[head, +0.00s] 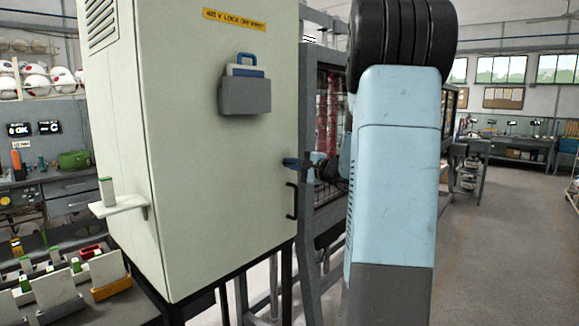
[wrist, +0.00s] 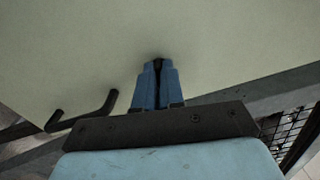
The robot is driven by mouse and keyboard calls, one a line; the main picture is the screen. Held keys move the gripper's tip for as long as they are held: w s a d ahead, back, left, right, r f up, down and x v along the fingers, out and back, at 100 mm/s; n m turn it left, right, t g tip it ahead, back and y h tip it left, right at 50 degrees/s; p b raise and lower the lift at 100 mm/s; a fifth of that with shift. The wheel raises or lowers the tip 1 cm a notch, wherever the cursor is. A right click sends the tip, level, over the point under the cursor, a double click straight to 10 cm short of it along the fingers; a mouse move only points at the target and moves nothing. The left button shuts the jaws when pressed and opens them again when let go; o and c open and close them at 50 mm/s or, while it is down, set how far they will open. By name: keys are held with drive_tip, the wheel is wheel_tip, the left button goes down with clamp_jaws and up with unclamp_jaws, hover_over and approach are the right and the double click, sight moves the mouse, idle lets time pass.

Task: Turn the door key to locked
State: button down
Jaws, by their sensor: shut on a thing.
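The pale cabinet door (head: 215,165) faces me in the head view and fills the upper part of the wrist view (wrist: 80,50). My gripper (head: 290,163) is at the door's right edge, just above the black handle (head: 291,200). In the wrist view the two blue fingers of my gripper (wrist: 158,68) are closed together on the small dark door key (wrist: 158,64) at the door face. The fingers cover most of the key, so its turn angle cannot be told.
The black handle also shows in the wrist view (wrist: 85,115), left of my fingers. A grey pocket (head: 245,95) hangs on the door. A small shelf (head: 117,207) sticks out from the cabinet's left side. A mesh cage (head: 328,120) stands right behind; open floor lies farther right.

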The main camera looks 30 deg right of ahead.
drive_tip(key=m, duration=0.8)
drive_tip(key=shift+d+f, duration=0.15)
drive_tip(key=shift+f, duration=0.15)
idle(0.9)
drive_tip(key=c, duration=1.2)
unclamp_jaws()
drive_tip(key=shift+c, duration=0.2)
drive_tip(key=shift+r, duration=0.1)
drive_tip(key=v, duration=1.3)
drive_tip(key=shift+s, duration=0.35)
